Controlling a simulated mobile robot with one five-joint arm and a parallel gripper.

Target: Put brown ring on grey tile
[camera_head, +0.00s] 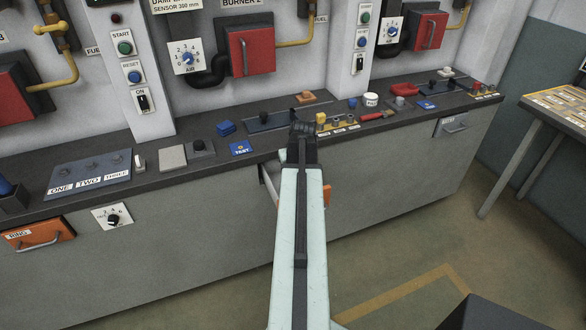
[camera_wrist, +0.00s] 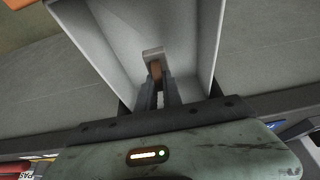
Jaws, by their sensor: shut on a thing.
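My gripper (camera_wrist: 158,88) points down into an open, pale-walled drawer (camera_wrist: 205,45) in the wrist view. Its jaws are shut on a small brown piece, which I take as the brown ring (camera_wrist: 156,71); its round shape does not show. A light grey-beige part shows at the fingertips. In the head view my arm hides the fingers and most of the drawer (camera_head: 270,182).
A blue TEST card (camera_head: 240,147) and blue blocks (camera_head: 225,128) lie between tile and arm. A labelled panel (camera_head: 90,174) is left of the tile. Orange drawer (camera_head: 38,237) is at far left.

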